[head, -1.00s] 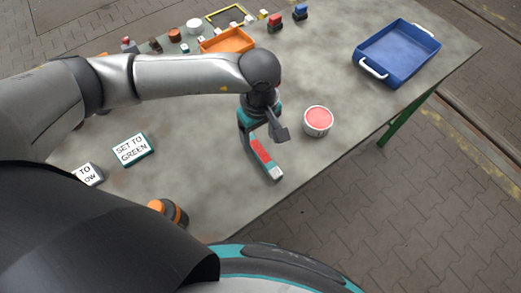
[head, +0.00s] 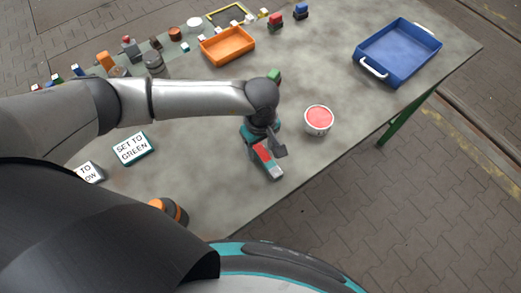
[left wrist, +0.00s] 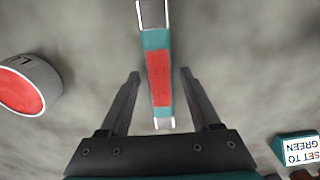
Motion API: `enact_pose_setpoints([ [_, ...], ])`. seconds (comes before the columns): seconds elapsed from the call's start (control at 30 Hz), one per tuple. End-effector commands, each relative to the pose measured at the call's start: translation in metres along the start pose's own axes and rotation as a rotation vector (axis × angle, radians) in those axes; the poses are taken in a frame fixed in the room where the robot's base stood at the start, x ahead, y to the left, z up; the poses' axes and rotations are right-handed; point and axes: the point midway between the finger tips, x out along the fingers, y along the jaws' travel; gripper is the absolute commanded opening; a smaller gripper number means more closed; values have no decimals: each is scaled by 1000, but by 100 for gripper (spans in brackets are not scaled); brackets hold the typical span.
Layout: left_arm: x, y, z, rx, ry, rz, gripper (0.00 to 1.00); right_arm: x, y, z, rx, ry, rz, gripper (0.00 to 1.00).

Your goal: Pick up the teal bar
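The teal bar (head: 266,158) lies on the grey table below my left gripper, with a red middle stretch and whitish ends. In the left wrist view the bar (left wrist: 160,78) runs up the picture between my two fingers, with a dark section near the top edge. My left gripper (left wrist: 161,74) is open, one finger on each side of the bar, with gaps showing on both sides. In the head view my left gripper (head: 265,145) hides part of the bar. My right gripper is not in view.
A round tin with a red top (head: 318,119) stands right of the bar. A "SET TO GREEN" sign (head: 132,148) lies to the left. An orange tray (head: 228,46) and a blue tray (head: 398,52) stand farther back. The table's front edge is close to the bar.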

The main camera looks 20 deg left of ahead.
Motion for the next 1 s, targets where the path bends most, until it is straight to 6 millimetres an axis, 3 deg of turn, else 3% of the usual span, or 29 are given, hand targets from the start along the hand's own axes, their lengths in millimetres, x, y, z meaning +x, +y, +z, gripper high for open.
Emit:
enact_pose_setpoints([
  [0.07, 0, 0, 0, 0, 0, 0, 53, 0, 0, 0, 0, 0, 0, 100],
  [0.53, -1, 0, 0, -1, 0, 0, 0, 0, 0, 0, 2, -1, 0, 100],
  [1.0, -1, 0, 0, -1, 0, 1, 0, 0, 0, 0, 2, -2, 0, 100],
])
